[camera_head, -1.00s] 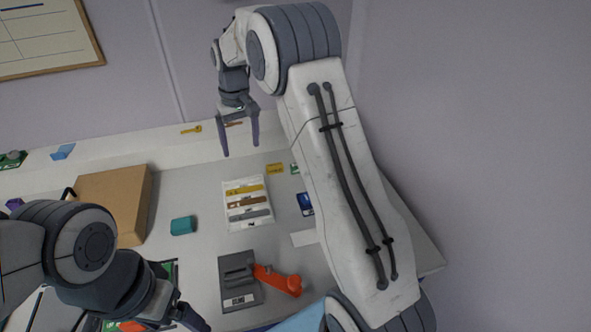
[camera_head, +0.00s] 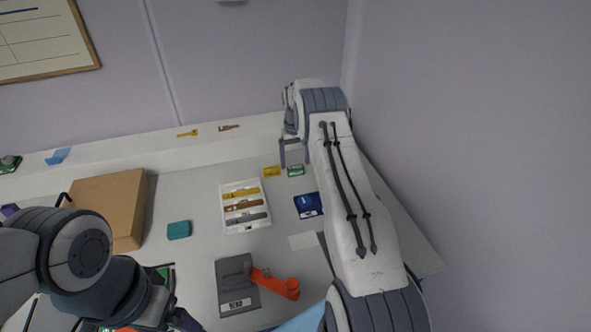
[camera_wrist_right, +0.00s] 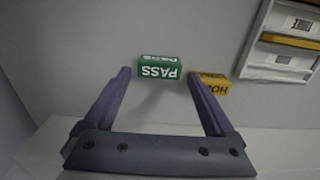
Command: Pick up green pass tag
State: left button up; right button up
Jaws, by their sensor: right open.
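The green pass tag (camera_head: 296,170) lies on the table near the back, next to the yellow hold tag (camera_head: 271,171). In the right wrist view the green tag (camera_wrist_right: 160,69) shows "PASS" upside down and sits ahead of the fingertips, roughly centred between them. The yellow tag (camera_wrist_right: 213,84) is just right of it, behind the right fingertip. My right gripper (camera_head: 293,164) is open and empty, above the green tag; in the right wrist view (camera_wrist_right: 158,80) both purple fingers are spread. My left gripper (camera_head: 178,322) is at the bottom edge, its jaws partly cut off.
A white tray (camera_head: 229,190) with several coloured bars stands left of the tags. A blue item (camera_head: 308,205) lies in front of the green tag. A grey device with an orange handle (camera_head: 275,284), a teal block (camera_head: 178,230) and a cardboard box (camera_head: 113,200) are further left and front.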

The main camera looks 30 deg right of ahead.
aim_at(295, 167)
jog(key=shift+f+p, duration=0.45)
jog(key=shift+f, duration=1.35)
jog(key=c, duration=1.1)
jog(key=shift+r, duration=0.1)
